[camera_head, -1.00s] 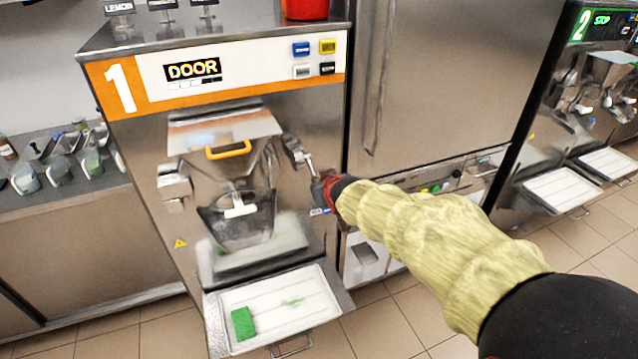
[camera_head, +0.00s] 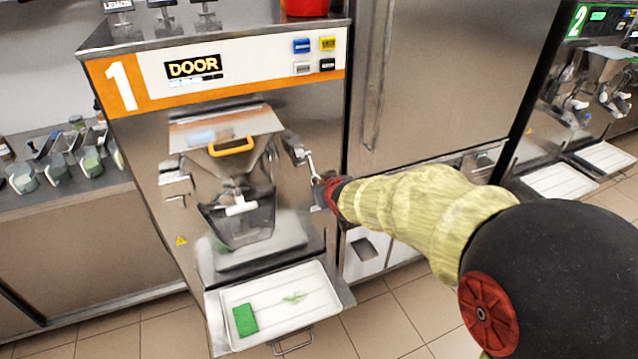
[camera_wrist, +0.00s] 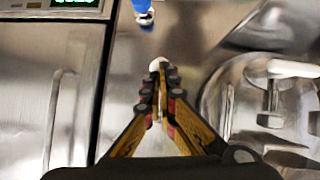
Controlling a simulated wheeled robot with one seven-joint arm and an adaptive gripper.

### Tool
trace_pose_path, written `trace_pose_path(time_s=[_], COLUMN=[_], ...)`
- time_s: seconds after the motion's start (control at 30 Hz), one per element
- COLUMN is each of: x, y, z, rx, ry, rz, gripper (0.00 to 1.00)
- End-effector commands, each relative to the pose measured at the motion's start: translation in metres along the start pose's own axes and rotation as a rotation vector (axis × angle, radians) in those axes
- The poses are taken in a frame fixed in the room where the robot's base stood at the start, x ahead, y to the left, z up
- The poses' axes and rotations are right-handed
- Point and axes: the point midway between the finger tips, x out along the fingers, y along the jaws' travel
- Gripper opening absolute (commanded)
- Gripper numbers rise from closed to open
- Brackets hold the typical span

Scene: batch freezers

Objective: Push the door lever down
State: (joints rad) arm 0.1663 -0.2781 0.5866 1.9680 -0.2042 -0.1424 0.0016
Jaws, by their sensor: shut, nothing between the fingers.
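The door lever (camera_head: 309,164) is a metal arm on the right side of machine 1's front door (camera_head: 236,215). It hangs from a dark bracket and slants down to the right. My gripper (camera_head: 318,190) is at the lever's lower end, to the right of the door. In the wrist view my gripper (camera_wrist: 160,90) has its fingers together with nothing between them. A pale rounded tip shows just beyond the fingertips; I cannot tell whether it is the lever's end or whether they touch. My wrist and fingers partly hide the lever's end in the head view.
The machine's sign (camera_head: 194,68) reads DOOR. A white tray (camera_head: 320,322) with a green sponge (camera_head: 245,320) juts out below the door. A tall steel cabinet (camera_head: 440,80) stands close on the right. Machine 2 (camera_head: 590,90) is farther right.

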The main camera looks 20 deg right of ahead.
Motion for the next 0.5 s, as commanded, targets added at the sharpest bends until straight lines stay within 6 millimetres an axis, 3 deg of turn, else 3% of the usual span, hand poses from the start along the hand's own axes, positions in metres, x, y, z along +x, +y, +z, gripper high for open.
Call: trace_pose_path(time_s=[0.3, 0.5], x=[0.017, 0.013], y=[0.001, 0.002], z=[0.012, 0.009], rx=[-0.001, -0.001], ry=[0.000, 0.002], rz=[0.000, 0.000], gripper=[0.00, 0.00])
